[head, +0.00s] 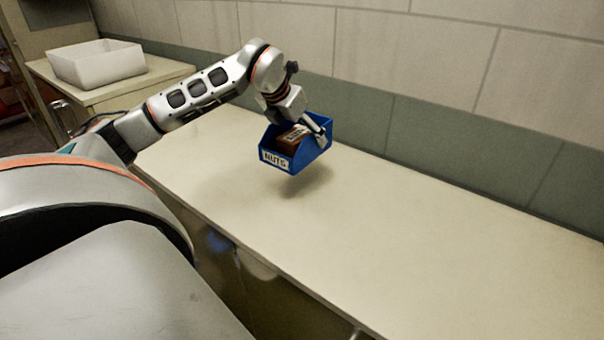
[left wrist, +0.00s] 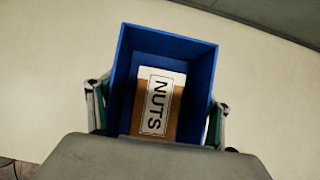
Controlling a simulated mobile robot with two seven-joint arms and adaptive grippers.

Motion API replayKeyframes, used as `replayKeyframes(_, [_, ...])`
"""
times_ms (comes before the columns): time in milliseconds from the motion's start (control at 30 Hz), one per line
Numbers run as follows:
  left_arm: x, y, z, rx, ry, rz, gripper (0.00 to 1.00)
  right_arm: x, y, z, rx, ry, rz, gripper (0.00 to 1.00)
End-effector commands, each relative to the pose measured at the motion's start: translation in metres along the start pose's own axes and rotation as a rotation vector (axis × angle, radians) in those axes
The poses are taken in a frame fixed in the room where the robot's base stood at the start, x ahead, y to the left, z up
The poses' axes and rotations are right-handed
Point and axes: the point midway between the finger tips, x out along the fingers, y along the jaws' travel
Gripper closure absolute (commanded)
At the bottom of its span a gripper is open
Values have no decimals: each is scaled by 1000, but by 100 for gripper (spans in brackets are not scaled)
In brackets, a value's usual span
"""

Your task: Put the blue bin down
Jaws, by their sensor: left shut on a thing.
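The blue bin (head: 296,155) has a white NUTS label on its front and hangs in the air above the pale counter (head: 400,220), with its shadow below it. A brown box with a NUTS label (left wrist: 158,104) lies inside it. My left gripper (head: 309,124) is shut on the bin; in the left wrist view its fingers (left wrist: 157,112) show on both sides of the bin (left wrist: 190,55). The bin is slightly tilted in the head view. My right gripper is in neither view.
A white open tub (head: 97,68) stands on a separate cabinet at the back left. A tiled wall (head: 440,60) runs along the counter's back edge. The counter is bare to the right of the bin and in front of it, up to its front edge (head: 270,262).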

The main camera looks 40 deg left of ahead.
Motion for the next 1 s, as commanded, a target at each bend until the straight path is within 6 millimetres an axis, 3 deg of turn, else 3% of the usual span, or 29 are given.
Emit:
replayKeyframes(300, [55, 0, -35, 1, -1, -1, 54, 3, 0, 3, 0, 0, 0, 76])
replayKeyframes(1000, [101, 1, -63, 0, -5, 0, 54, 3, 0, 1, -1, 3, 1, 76])
